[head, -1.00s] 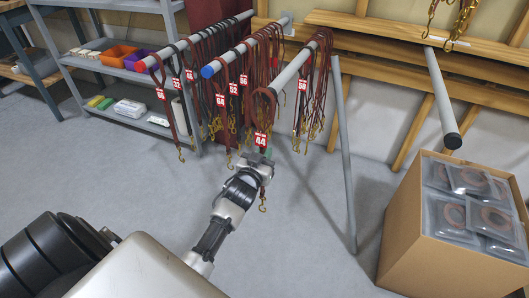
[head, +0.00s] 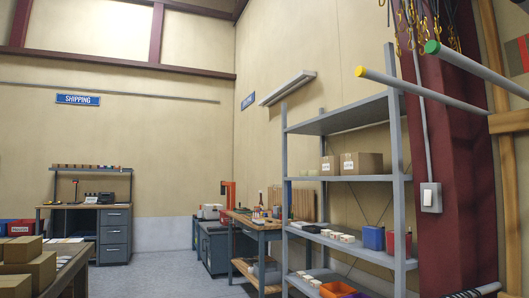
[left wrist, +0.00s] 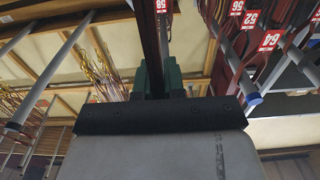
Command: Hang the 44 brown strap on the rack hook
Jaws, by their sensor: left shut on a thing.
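In the left wrist view my left gripper (left wrist: 158,80) is shut on a dark brown strap (left wrist: 150,35), which runs up from between the green fingertips. The held strap's number tag cannot be made out in this view. A red tag that seems to read 58 (left wrist: 162,6) shows just above. To the right, a grey rack rod with a blue end (left wrist: 253,98) stands near straps with red tags, including 52 (left wrist: 251,18) and 64 (left wrist: 269,40). My left gripper is outside the head view, and my right gripper is in neither view.
In the head view, rods with a yellow end (head: 361,72) and a green end (head: 432,47) stick out at the upper right. A grey shelf (head: 345,178) with boxes stands below them. Another rod (left wrist: 45,75) is at the left of the wrist view.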

